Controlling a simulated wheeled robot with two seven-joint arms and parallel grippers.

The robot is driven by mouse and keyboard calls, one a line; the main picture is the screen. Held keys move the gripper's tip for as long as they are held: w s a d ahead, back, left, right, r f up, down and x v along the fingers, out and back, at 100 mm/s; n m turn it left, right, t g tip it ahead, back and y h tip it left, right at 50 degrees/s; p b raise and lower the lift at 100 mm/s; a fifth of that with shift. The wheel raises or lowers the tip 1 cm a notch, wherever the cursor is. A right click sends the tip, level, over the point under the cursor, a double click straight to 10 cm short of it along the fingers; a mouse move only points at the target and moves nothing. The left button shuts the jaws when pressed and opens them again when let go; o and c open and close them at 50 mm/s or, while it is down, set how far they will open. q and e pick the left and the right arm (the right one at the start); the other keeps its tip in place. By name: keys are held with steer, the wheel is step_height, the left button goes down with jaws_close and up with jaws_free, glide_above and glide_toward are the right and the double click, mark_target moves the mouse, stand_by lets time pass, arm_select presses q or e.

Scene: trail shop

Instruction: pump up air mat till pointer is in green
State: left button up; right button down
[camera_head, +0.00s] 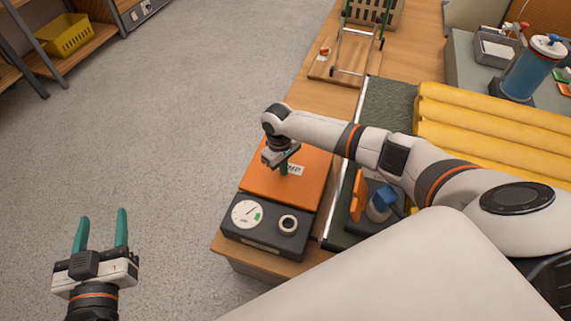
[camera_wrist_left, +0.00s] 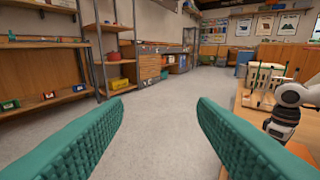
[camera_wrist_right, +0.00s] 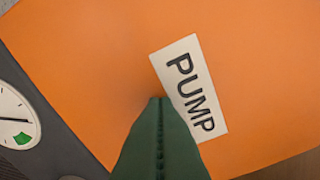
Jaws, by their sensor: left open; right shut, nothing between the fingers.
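The pump is a dark box with an orange top plate (camera_head: 310,180) labelled PUMP, which also fills the right wrist view (camera_wrist_right: 90,60). Its round white gauge (camera_head: 247,214) has a black pointer outside the small green patch; the gauge is partly cut off in the right wrist view (camera_wrist_right: 14,118). The yellow ribbed air mat (camera_head: 480,115) lies at the right, partly behind my right arm. My right gripper (camera_head: 284,168) is shut and empty, pointing down at the plate beside the label; I cannot tell if it touches. My left gripper (camera_head: 101,218) is open and empty over the floor.
An orange-and-blue device (camera_head: 380,200) stands right of the pump. A wire rack (camera_head: 355,50) is at the back of the wooden bench, and a blue cylinder (camera_head: 532,68) at far right. The floor at left is clear.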

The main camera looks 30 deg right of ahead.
steer(key=shift+w+a+r, duration=0.15)
steer(key=shift+w, duration=0.35)
steer(key=shift+w+a+r, duration=0.2)
steer(key=shift+w, duration=0.25)
steer(key=shift+w+a+r, duration=0.15)
steer(key=shift+w, duration=0.35)
arm_select(q)
steer(key=shift+w+d+r+t, duration=0.1)
steer(key=shift+r+t, duration=0.2)
steer(key=shift+r, duration=0.2)
steer(key=shift+f, duration=0.1)
arm_select(e)
steer(key=shift+r, duration=0.1)
arm_select(q)
steer(key=s+a+f+g+y+p, duration=0.1)
steer(key=s+a+f+g+p, duration=0.1)
steer(key=s+f+g, duration=0.4)
steer(key=s+a+f+g+y+p, duration=0.2)
steer(key=s+a+f+g, duration=0.1)
steer(key=s+f+g, duration=0.3)
steer(key=shift+s+a+f+n+g+p, duration=0.2)
steer(key=shift+s+a+n+g+p, duration=0.15)
steer(key=shift+s, duration=0.35)
arm_select(e)
step_height(320, 180, up, 12)
steer(key=w, duration=0.1)
steer(key=shift+a, duration=0.15)
